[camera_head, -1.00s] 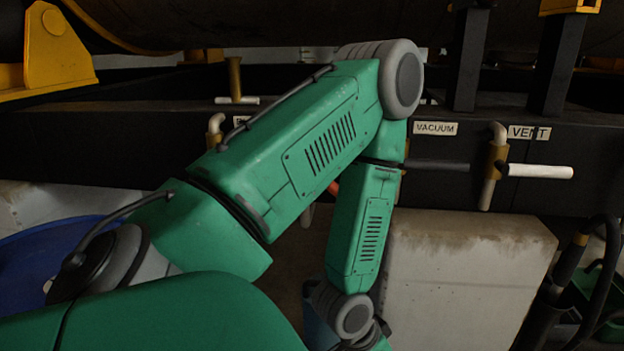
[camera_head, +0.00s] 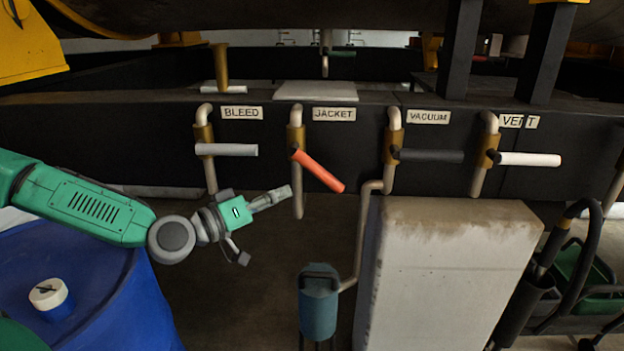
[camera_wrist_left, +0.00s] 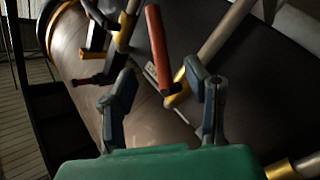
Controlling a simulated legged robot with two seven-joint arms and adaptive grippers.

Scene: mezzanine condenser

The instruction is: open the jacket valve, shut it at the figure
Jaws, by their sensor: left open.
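The valve under the JACKET label (camera_head: 333,114) has an orange-red lever (camera_head: 320,172) on a brass body with a grey pipe. The lever slants down to the right, and the pipe's lower end hangs open. My left gripper (camera_head: 264,226) is open and empty, below and left of this lever, apart from it. In the left wrist view, the orange lever (camera_wrist_left: 158,48) lies ahead, beyond the gap between the open fingers (camera_wrist_left: 168,90). A blue-grey vessel (camera_head: 318,310) stands below; no figure can be read on it. My right gripper is not in view.
BLEED's white lever (camera_head: 228,149), VACUUM's black lever (camera_head: 430,156) and VENT's white lever (camera_head: 528,159) are near level. A pale block (camera_head: 450,270) stands right of the vessel.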

